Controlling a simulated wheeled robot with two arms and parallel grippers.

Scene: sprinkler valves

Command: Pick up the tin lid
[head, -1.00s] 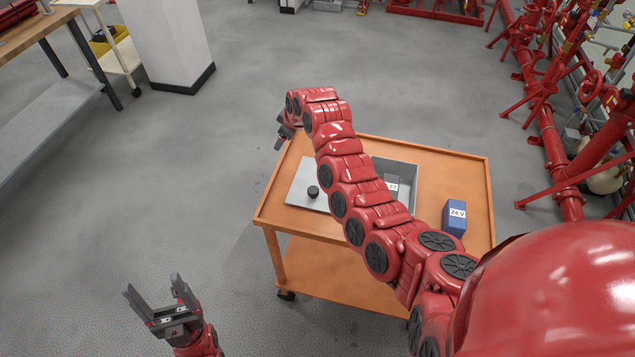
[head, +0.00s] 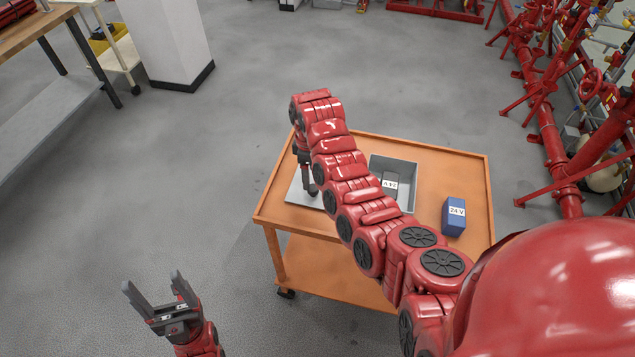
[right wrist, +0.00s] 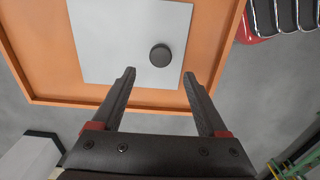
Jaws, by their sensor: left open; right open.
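The tin lid (head: 297,191) is a flat grey plate lying on the left part of the orange cart top, partly hidden by my right arm in the head view. In the right wrist view the lid (right wrist: 108,48) shows with its round black knob (right wrist: 160,55). My right gripper (right wrist: 157,78) is open and empty, its fingertips at the near edge of the lid in that picture, with the knob between and beyond them. In the head view the right gripper (head: 309,188) points down over the lid. My left gripper (head: 155,284) is open and empty, low at the left, away from the cart.
The open grey tin (head: 402,172) stands on the orange cart (head: 433,165) with a grey 24 V block (head: 390,183) inside. A blue 24 V block (head: 454,217) stands to its right. Red pipes line the right side. The floor left of the cart is clear.

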